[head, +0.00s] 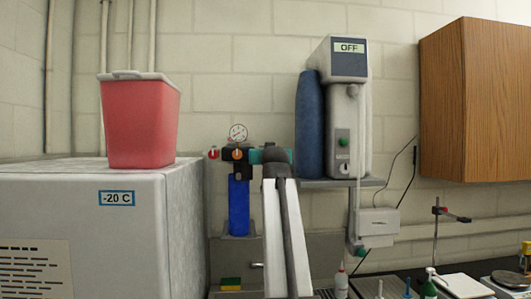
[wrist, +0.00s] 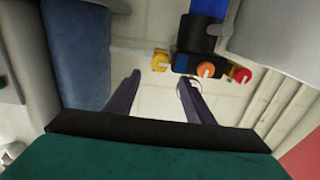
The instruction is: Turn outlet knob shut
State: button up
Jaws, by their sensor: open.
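A filter unit with a blue housing (head: 239,205) hangs on the back wall, below a round gauge (head: 238,133). In the head view a red knob (head: 213,153) is at its left and an orange knob (head: 238,154) at its middle. The wrist view is upside down and shows a yellow knob (wrist: 160,62), the orange knob (wrist: 206,69) and the red knob (wrist: 241,75). A pale pipe meets the yellow knob's side. No label marks the outlet. My gripper (wrist: 160,77) is open and empty, its fingertips apart with the yellow knob between them in the picture; contact does not show.
A blue cylinder (head: 309,125) and a water unit reading OFF (head: 348,60) stand on a shelf right of the filter. A white freezer (head: 85,225) with a red bin (head: 140,122) on top is at left. A wooden cabinet (head: 475,100) hangs at right.

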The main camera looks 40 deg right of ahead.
jog(key=p+x, duration=0.3)
jog(key=x, duration=0.6)
jog(key=c, duration=1)
